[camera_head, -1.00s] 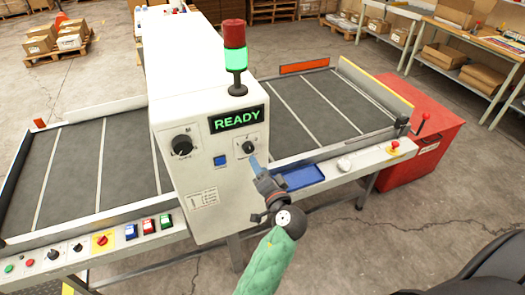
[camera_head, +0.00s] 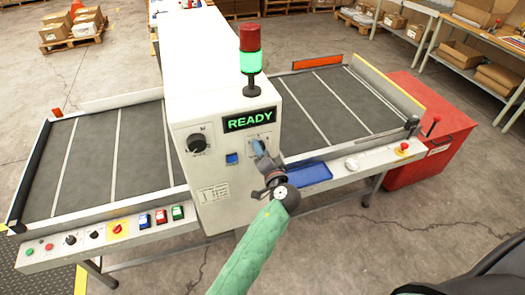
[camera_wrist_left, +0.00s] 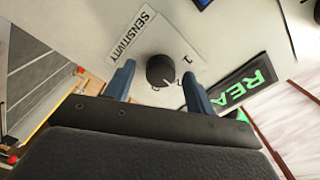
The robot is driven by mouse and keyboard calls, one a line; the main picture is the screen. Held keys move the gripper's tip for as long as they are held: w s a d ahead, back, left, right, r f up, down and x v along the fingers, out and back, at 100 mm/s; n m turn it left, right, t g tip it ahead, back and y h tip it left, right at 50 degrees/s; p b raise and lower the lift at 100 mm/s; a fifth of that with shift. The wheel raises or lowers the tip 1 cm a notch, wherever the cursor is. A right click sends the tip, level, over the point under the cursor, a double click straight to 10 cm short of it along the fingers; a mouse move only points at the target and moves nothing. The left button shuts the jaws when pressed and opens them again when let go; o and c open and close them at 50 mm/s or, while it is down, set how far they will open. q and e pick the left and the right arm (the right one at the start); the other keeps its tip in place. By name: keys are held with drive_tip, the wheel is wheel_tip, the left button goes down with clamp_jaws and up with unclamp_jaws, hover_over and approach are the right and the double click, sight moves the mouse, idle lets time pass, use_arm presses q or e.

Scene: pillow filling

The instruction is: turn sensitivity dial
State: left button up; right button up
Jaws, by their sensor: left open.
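The sensitivity dial (camera_wrist_left: 161,70) is a small black knob on the white machine panel (camera_head: 215,170), with a "SENSITIVITY" label beside it in the left wrist view. My left gripper (camera_head: 259,147) reaches up to the panel below the green READY display (camera_head: 250,119) and hides most of the dial in the head view. In the left wrist view, its two blue fingers (camera_wrist_left: 158,72) are open, one on each side of the dial, with gaps showing. I cannot tell how deep they reach around it. My right gripper is not in view.
A larger black dial (camera_head: 197,143) and a blue button (camera_head: 232,158) are on the same panel. A blue tray (camera_head: 305,174) lies right of the gripper. A red-green signal lamp (camera_head: 250,60) stands on top. Conveyor belts extend both sides.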

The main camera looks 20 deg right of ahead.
use_arm(q)
drive_tip(key=shift+c, duration=0.2)
drive_tip(key=c, duration=0.9)
drive_tip(key=shift+c, duration=0.2)
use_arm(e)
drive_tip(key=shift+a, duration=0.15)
